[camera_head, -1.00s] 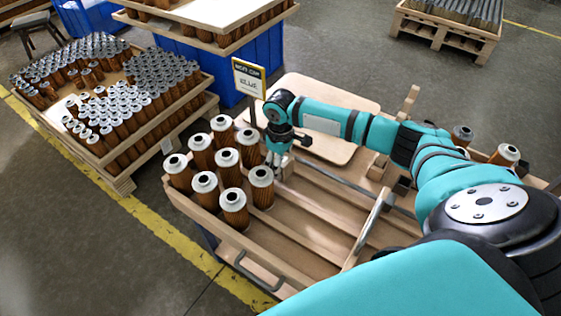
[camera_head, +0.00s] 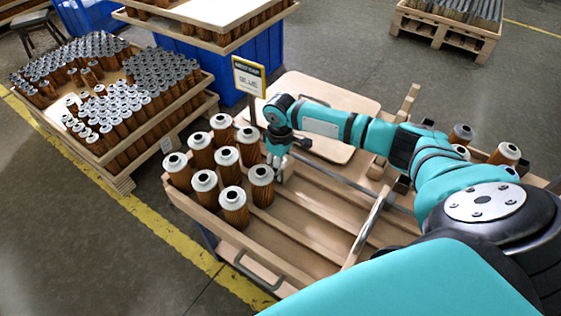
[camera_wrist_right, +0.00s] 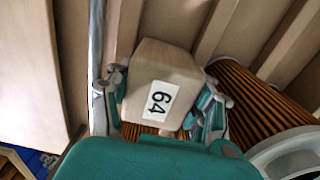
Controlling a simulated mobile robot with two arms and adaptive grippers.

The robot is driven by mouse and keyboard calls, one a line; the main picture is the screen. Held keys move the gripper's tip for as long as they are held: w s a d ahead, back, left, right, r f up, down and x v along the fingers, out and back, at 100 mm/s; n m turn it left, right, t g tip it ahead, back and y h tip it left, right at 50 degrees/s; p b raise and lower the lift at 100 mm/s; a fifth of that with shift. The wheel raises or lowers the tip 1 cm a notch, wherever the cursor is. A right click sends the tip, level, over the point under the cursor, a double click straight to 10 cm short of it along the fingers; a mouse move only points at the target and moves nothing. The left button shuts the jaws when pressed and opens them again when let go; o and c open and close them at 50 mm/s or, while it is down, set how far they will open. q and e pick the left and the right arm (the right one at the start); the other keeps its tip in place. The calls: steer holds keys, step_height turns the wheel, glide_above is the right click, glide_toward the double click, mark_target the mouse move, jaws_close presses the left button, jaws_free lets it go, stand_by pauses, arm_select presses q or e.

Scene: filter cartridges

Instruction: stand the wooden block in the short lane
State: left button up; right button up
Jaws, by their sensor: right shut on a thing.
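The wooden block (camera_wrist_right: 163,60), pale and bearing a white label "64", sits between the fingers of my right gripper (camera_wrist_right: 160,98) in the right wrist view. The gripper is shut on it. In the head view my right gripper (camera_head: 277,170) points down into the laned wooden tray (camera_head: 325,250), just right of the filter cartridges (camera_head: 227,157); the block cannot be made out there. Wooden lane dividers (camera_wrist_right: 215,28) run beside the block. I cannot tell whether its base touches the tray floor. My left gripper is not in view.
A metal rail (camera_wrist_right: 96,50) runs on the left. A sign (camera_head: 249,78) stands behind the gripper. More cartridges (camera_head: 505,154) stand at the tray's right end. The middle lanes look empty.

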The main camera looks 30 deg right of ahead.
steer(key=shift+f, duration=0.8)
steer(key=o, duration=1.3)
step_height(320, 180, up, 12)
